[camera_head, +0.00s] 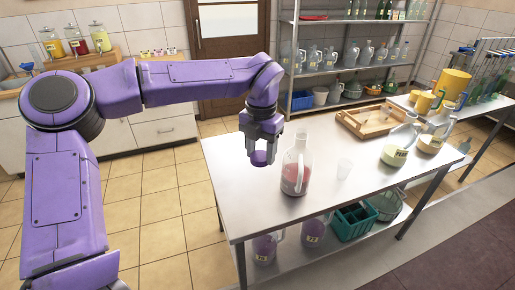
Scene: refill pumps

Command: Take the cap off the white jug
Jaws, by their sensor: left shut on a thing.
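A clear, whitish jug (296,172) with a side handle and dark reddish contents stands upright on the steel table (240,190). Its narrow neck shows no cap that I can make out. My left gripper (262,156) is just left of the jug, pointing down over the table. Its fingers are shut on a small round purple cap (260,158), held between the fingertips and apart from the jug. My right gripper is not in view.
Two labelled jugs (396,152) (431,143) stand at the table's right end. Purple-filled jugs (265,248) and a green crate (353,222) sit on the lower shelf. The table's left front is clear.

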